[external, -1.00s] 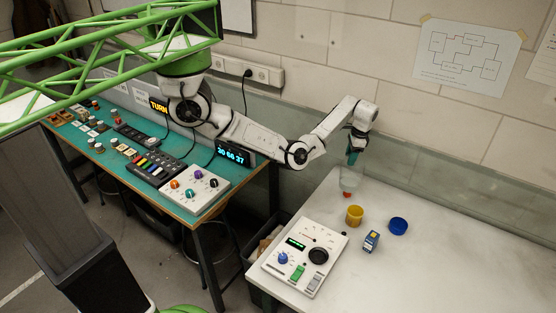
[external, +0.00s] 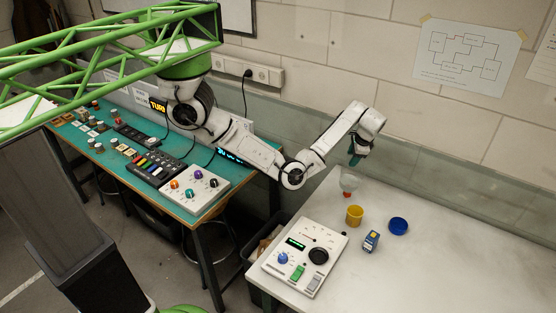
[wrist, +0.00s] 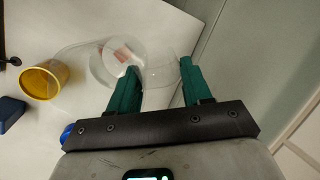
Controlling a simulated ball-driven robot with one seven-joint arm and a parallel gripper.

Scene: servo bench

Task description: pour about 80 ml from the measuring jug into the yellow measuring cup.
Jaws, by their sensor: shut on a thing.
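The measuring jug (wrist: 152,72) is clear and hard to make out. My gripper (wrist: 160,80) is shut on it, with one green finger on each side of its near part. In the external view the jug (external: 349,182) shows faintly below my gripper (external: 354,161), over the back left of the white table. In the wrist view the cup (wrist: 44,80) is left of the jug. The liquid level and the jug's exact tilt cannot be told.
A small red thing (external: 347,194) shows at the jug's lower edge. A white control panel (external: 305,255) is front left. The table's right side is clear.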

